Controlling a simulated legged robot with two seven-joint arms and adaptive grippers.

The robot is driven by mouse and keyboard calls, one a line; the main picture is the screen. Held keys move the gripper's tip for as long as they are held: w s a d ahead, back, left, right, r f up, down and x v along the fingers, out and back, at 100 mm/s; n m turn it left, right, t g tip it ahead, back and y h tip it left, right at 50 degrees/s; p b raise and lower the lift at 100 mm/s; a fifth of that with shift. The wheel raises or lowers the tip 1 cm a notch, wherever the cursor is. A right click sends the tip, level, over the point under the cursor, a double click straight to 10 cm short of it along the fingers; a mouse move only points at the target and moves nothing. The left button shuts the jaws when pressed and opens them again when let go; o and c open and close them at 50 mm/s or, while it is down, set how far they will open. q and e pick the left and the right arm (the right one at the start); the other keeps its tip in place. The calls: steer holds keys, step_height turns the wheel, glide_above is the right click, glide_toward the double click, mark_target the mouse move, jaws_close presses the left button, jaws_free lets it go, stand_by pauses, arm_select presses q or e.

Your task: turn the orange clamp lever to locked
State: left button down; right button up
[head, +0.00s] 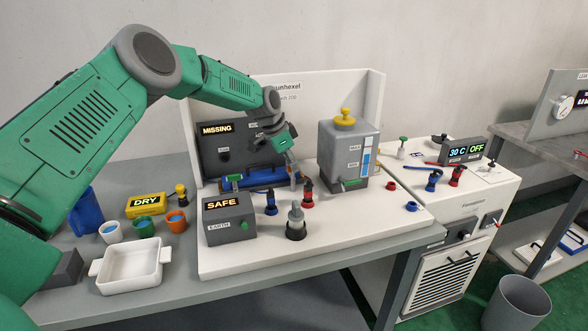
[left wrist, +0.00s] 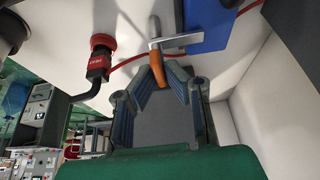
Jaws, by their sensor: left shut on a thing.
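The orange clamp lever (left wrist: 177,72) shows in the left wrist view, between my left fingertips, with a grey metal bar across it and a blue part (left wrist: 208,30) beside it. My left gripper (head: 291,172) reaches down at the right end of a blue body (head: 262,179) on the white bench unit. In the left wrist view the left gripper (left wrist: 166,82) is shut on the lever. In the head view the lever is too small and too covered by the gripper to make out. My right gripper is not in view.
Right of the gripper stands a grey tank (head: 347,150) with a yellow cap. Close in front are red (head: 307,194) and blue (head: 271,202) connectors, a black-based fitting (head: 296,222) and a SAFE box (head: 229,222). A red plug (left wrist: 100,55) and red cable lie near the fingers.

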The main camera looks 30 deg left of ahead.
arm_select(q)
steer(key=shift+s+a+f+m, duration=0.1)
steer(key=shift+s+f+m, duration=0.15)
steer(key=shift+f+m, duration=0.1)
steer(key=c, duration=1.7)
jaws_free()
steer(key=shift+w+a, duration=0.15)
steer(key=shift+a, duration=0.05)
steer(key=shift+r, duration=0.1)
steer(key=shift+r, duration=0.25)
steer(key=shift+a+v, duration=0.15)
steer(key=shift+v, duration=2.65)
steer(key=shift+a+v, duration=0.15)
steer(key=shift+v, duration=2.7)
steer(key=shift+w, duration=0.15)
